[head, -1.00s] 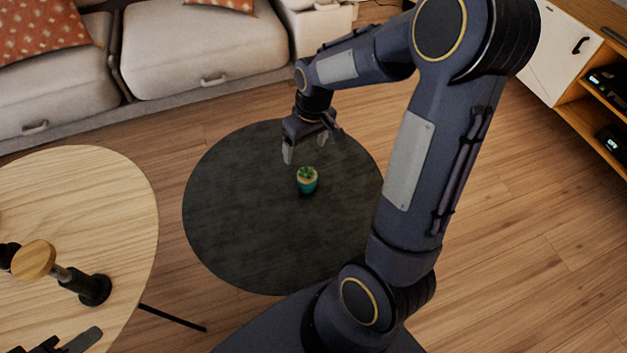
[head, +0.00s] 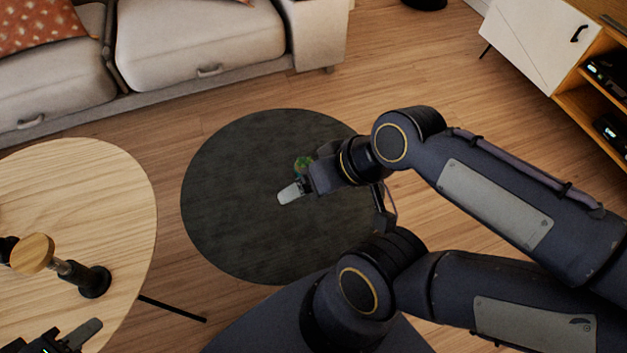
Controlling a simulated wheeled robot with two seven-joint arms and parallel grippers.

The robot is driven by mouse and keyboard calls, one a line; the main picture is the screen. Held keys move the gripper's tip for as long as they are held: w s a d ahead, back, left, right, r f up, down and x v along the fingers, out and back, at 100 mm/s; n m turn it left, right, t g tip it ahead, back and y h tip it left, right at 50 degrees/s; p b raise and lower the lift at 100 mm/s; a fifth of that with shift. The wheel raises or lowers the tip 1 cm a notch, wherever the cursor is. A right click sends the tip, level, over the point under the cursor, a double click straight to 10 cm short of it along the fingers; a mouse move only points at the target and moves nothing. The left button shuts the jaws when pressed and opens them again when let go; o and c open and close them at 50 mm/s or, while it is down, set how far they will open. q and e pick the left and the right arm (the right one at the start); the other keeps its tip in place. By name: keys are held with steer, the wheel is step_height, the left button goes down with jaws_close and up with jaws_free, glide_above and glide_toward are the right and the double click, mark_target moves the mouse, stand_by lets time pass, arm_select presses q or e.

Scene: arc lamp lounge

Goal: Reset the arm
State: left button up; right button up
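My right arm (head: 500,205) comes in from the right, bent, with its forearm reaching left over the dark round rug. My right gripper (head: 290,192) is over the rug, pointing left. One pale finger shows; the other is hidden, so I cannot tell its opening. My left gripper (head: 68,333) is at the bottom left corner, over the wooden table and partly cut off by the picture edge. Nothing is visibly held there, and its opening is unclear.
The round rug (head: 235,215) lies on the wood floor. A light round wooden table (head: 85,190) at left bears a black stand with a wooden disc (head: 33,253). A pale sofa (head: 200,45) stands at the back, a cabinet (head: 535,45) at upper right.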

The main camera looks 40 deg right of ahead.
step_height(320, 180, up, 25)
steer(key=p, duration=2.5)
